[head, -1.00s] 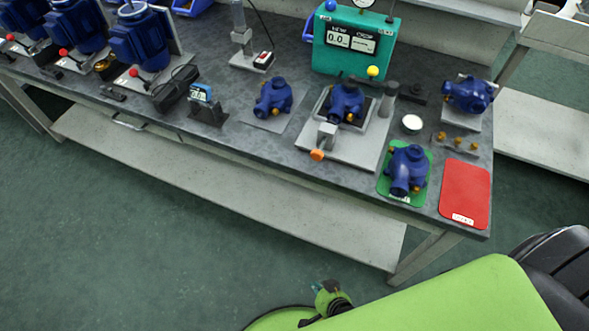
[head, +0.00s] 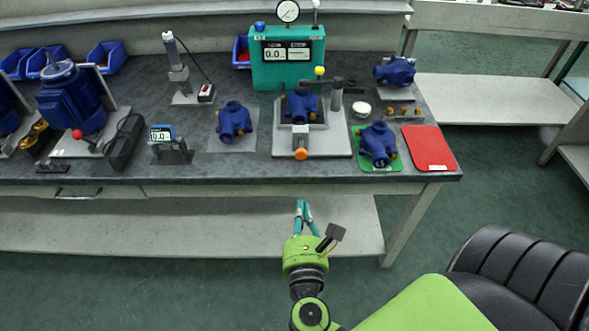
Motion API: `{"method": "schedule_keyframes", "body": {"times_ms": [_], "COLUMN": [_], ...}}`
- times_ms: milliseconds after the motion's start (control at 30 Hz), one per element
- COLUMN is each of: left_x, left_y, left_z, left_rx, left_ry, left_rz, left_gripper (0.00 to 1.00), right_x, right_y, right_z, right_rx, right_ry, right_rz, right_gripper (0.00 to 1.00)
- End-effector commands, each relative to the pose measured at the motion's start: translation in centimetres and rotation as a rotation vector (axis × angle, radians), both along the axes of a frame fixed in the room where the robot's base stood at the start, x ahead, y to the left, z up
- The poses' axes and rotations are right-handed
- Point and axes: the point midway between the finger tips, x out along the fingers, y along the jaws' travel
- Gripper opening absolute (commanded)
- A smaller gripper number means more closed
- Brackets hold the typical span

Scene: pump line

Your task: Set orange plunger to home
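The orange plunger (head: 301,154) is a round orange knob at the front of a grey block on a light fixture plate (head: 335,142). A blue pump body (head: 300,104) sits in the fixture behind it, with a dark clamp bar beside it. My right gripper (head: 304,204) is in front of the bench and below the plunger in the picture, apart from it. Its teal fingers point toward the bench and look empty. The gap between the fingertips is too small in view to judge. My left gripper is out of view.
A green test box (head: 288,72) with a gauge stands behind the fixture. Blue pumps stand on a grey plate (head: 218,144) and a green mat (head: 365,160) to either side. A red mat (head: 430,148) lies at the right. The bench's front edge (head: 240,180) lies between gripper and plunger.

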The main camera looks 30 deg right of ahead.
Motion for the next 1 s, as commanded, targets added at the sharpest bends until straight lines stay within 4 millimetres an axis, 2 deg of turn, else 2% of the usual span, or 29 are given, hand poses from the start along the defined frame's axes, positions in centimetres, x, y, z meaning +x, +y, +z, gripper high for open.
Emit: {"method": "schedule_keyframes", "body": {"times_ms": [233, 367, 467, 800, 1000], "left_x": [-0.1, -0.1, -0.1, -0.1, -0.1], "left_y": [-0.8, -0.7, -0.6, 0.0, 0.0], "left_z": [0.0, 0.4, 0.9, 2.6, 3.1], "left_rx": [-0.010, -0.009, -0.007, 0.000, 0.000], "left_ry": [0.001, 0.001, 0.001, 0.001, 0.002], "left_rz": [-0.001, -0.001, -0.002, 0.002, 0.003], "left_gripper": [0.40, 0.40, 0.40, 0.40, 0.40], "right_x": [0.1, 0.8, 2.0, 8.3, 10.9], "right_y": [0.0, -0.3, -1.1, -4.7, -6.3], "right_z": [0.0, 0.1, 0.2, -0.1, -0.4], "right_rx": [-0.005, -0.007, -0.009, -0.010, -0.010], "right_ry": [0.002, 0.001, 0.000, 0.001, 0.002], "right_rz": [0.002, 0.003, 0.002, 0.004, 0.003], "right_gripper": [0.00, 0.00, 0.00, 0.00, 0.00]}}
